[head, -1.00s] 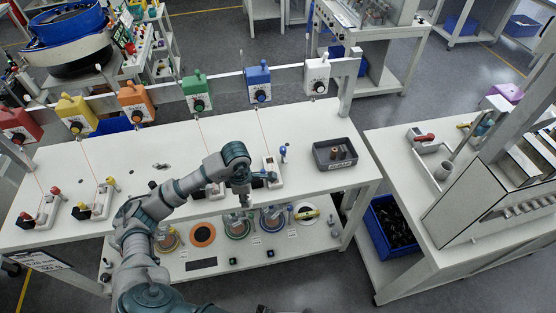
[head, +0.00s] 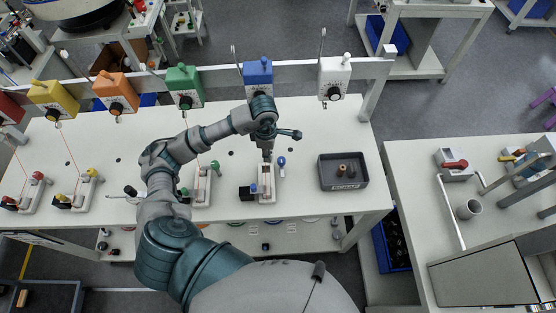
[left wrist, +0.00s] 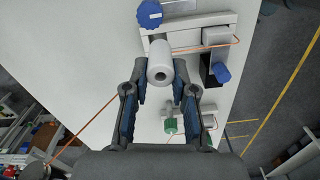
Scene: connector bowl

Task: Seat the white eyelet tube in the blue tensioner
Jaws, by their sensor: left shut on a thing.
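The blue tensioner (head: 258,70) hangs on the rail behind the table, with a dark round knob partly hidden behind my arm. My left gripper (head: 266,155) points down over the far end of a white fixture (head: 268,188) with a blue knob. In the left wrist view, its two fingers (left wrist: 160,72) close on the white eyelet tube (left wrist: 161,62), whose round open end faces the camera. The tube overlaps the white fixture (left wrist: 190,35) there; I cannot tell whether they touch. My right gripper is out of view.
A dark grey tray (head: 343,172) with small brown parts stands right of the fixture. A blue-topped pin (head: 282,162) stands between them. Green (head: 184,86) and white (head: 335,78) tensioners flank the blue one. An orange strand (left wrist: 85,128) crosses the left wrist view.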

